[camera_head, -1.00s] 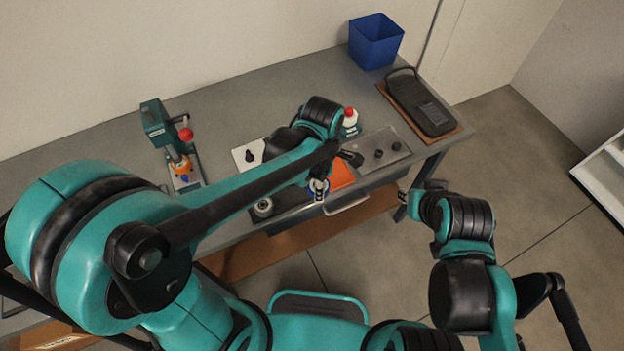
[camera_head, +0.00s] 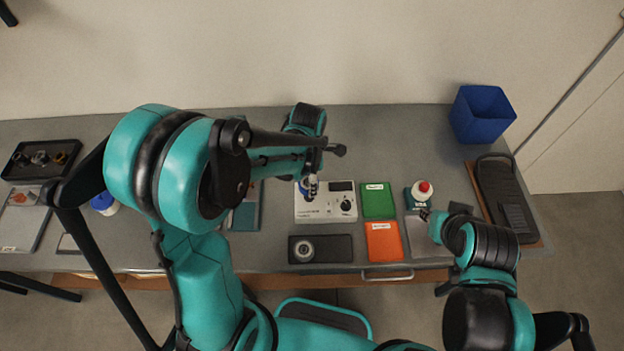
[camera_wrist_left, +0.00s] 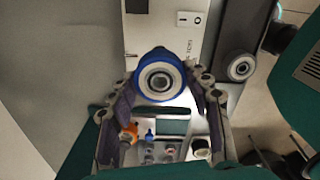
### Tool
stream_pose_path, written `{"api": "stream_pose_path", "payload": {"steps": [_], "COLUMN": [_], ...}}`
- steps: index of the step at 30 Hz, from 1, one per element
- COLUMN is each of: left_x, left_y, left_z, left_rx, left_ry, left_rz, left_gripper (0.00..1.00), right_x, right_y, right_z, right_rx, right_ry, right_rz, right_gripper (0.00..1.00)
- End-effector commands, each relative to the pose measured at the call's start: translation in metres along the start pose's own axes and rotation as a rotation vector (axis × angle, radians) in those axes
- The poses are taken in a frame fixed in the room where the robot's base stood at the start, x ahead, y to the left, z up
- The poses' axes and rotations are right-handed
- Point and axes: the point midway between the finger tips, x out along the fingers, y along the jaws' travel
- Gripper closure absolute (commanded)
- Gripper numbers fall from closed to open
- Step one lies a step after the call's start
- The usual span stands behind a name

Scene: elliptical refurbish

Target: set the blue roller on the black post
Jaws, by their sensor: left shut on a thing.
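My left gripper (camera_head: 311,190) is shut on the blue roller (camera_wrist_left: 160,78), a blue ring with a pale inner ring and dark centre. It holds the roller above the left part of a white box (camera_head: 325,212). In the left wrist view the roller sits between the two fingertips, over the edge of the white surface (camera_wrist_left: 190,52). A dark round knob (camera_head: 346,205) stands on the right of the box. I cannot tell which part is the black post; the arm may hide it. My right gripper (camera_head: 424,215) is beside a red-capped bottle (camera_head: 423,188); its fingers are too small to judge.
A black panel (camera_head: 335,249) carries a grey roller (camera_head: 304,250) in front of the box. Green (camera_head: 377,200) and orange (camera_head: 384,241) panels lie to the right. A blue bin (camera_head: 482,114) stands at the back right, a black tray (camera_head: 69,150) at the left. The back strip is clear.

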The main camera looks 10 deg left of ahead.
Motion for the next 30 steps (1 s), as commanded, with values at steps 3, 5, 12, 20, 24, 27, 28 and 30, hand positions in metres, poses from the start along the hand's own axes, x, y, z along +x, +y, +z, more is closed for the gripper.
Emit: {"api": "stream_pose_path", "payload": {"steps": [3, 5, 12, 20, 24, 27, 28, 30], "left_x": [0.015, 0.021, 0.044, 0.047, 0.047, 0.047, 0.047, 0.047], "left_y": [0.000, 0.000, 0.000, 0.000, 0.000, 0.000, 0.000, 0.000], "left_z": [0.000, 0.000, 0.000, 0.000, 0.000, 0.000, 0.000, 0.000], "left_rx": [0.001, 0.001, 0.001, 0.001, 0.001, 0.001, 0.001, 0.001], "left_ry": [0.000, 0.000, 0.000, 0.000, 0.000, 0.000, 0.000, 0.000], "left_rz": [0.000, 0.000, 0.000, 0.000, 0.000, 0.000, 0.000, 0.000], "left_gripper": [0.83, 0.83, 0.83, 0.83, 0.83, 0.83, 0.83, 0.83], "right_x": [0.010, 0.014, 0.027, 0.028, 0.028, 0.028, 0.028, 0.028], "right_y": [0.000, 0.000, 0.000, 0.000, 0.000, 0.000, 0.000, 0.000], "right_z": [0.007, 0.010, 0.019, 0.020, 0.020, 0.020, 0.020, 0.020], "right_rx": [0.000, 0.000, 0.000, 0.000, 0.000, 0.000, 0.000, 0.000], "right_ry": [0.000, 0.000, 0.000, 0.000, 0.000, 0.000, 0.000, 0.000], "right_rz": [0.000, 0.000, 0.000, 0.000, 0.000, 0.000, 0.000, 0.000], "right_gripper": [0.73, 0.73, 0.73, 0.73, 0.73, 0.73, 0.73, 0.73]}}
